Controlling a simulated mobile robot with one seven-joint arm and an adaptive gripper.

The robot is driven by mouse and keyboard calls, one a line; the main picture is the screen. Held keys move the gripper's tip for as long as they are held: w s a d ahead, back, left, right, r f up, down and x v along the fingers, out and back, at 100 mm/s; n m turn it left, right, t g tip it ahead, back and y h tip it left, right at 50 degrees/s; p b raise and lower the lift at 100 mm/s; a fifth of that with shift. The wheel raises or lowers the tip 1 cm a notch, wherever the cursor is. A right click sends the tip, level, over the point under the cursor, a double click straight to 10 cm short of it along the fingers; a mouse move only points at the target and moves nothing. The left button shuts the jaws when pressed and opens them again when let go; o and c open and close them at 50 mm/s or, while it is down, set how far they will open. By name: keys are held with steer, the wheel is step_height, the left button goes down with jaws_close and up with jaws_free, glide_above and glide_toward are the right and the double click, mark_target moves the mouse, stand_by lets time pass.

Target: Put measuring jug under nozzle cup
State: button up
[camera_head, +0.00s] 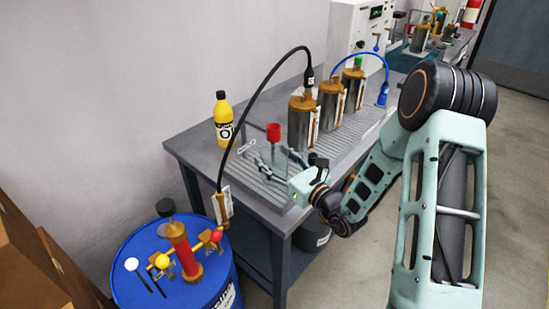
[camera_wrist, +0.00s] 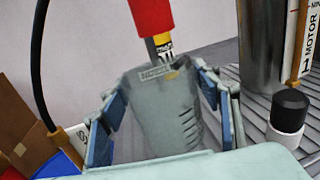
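A grey, see-through measuring jug (camera_wrist: 160,110) with dark graduation marks stands between the two blue-padded fingers of my gripper (camera_wrist: 165,105). The pads appear to press on its sides. In the head view my gripper (camera_head: 273,166) is over the near end of the grey bench, and the jug is hard to make out there. The red nozzle cup (camera_head: 273,132) shows just above and beyond the fingers. In the wrist view the red cup (camera_wrist: 151,15) is above the jug's rim, with a metal stem below it. I cannot tell whether the stem is directly over the jug.
A yellow bottle (camera_head: 222,122) stands at the bench's back left. Several metal cylinders with brown caps (camera_head: 303,102) stand right of the gripper. A black hose (camera_head: 252,99) arches from a cylinder towards the blue drum (camera_head: 130,292). A black-capped white piece (camera_wrist: 288,118) is close right of the fingers.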

steer(key=o, duration=0.3)
steer(key=shift+r, duration=0.1)
steer(key=shift+r, duration=0.15)
steer(key=v, duration=1.2)
steer(key=shift+a, duration=0.1)
